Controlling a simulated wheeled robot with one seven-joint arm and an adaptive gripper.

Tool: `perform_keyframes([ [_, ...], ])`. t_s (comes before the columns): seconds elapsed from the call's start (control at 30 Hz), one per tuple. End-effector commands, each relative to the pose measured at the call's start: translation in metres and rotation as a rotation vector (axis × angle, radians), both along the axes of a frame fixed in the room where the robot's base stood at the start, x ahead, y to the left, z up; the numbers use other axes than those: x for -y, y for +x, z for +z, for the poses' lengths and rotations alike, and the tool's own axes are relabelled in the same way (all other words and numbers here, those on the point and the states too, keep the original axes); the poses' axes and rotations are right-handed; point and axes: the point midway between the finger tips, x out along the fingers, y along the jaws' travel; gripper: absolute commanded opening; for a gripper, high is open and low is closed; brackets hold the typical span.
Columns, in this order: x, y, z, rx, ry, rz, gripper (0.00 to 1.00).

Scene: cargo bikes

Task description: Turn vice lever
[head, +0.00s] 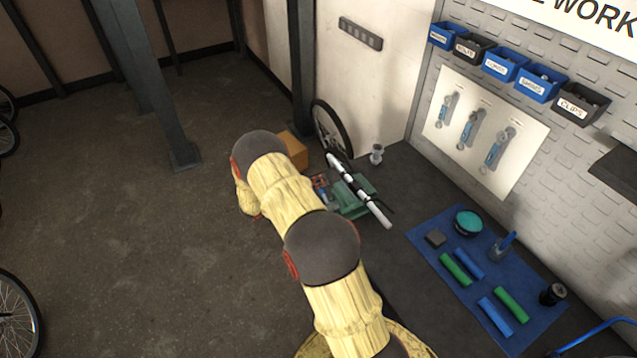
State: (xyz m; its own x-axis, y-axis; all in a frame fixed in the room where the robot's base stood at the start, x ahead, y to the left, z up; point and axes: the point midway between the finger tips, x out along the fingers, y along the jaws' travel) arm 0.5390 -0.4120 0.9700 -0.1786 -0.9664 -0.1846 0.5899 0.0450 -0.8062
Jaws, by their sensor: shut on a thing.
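A green bench vice (352,196) stands on the dark bench, partly hidden behind my yellow arm. A silver-white tube (358,190) with dark bands lies slantwise across the vice, at its jaws. My arm bends over to the left of the vice. My gripper (321,186) shows only as a small reddish and dark part between the arm and the vice's left side. It is shut at the vice lever. The lever and the fingertips are mostly hidden by the arm, so the lever's angle cannot be told.
A blue mat (462,233) on the bench holds green and blue grips, a teal-topped tin (468,222) and a dark cup (553,293). A small metal part (377,154), an orange-brown box (293,150) and a wheel (332,130) are behind the vice. Labelled bins (506,65) hang on the wall.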

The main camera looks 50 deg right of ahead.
Motion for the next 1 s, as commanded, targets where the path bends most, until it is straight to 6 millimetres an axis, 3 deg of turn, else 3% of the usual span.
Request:
perform_keyframes([
  [0.37,0.000,0.000,-0.001,-0.001,0.002,0.003,0.33],
  [0.67,-0.001,0.001,0.000,0.000,0.001,0.002,0.33],
  [0.83,-0.017,0.004,0.003,0.000,0.002,0.005,0.33],
  [1.0,-0.050,0.011,0.009,-0.001,0.001,0.007,0.33],
])
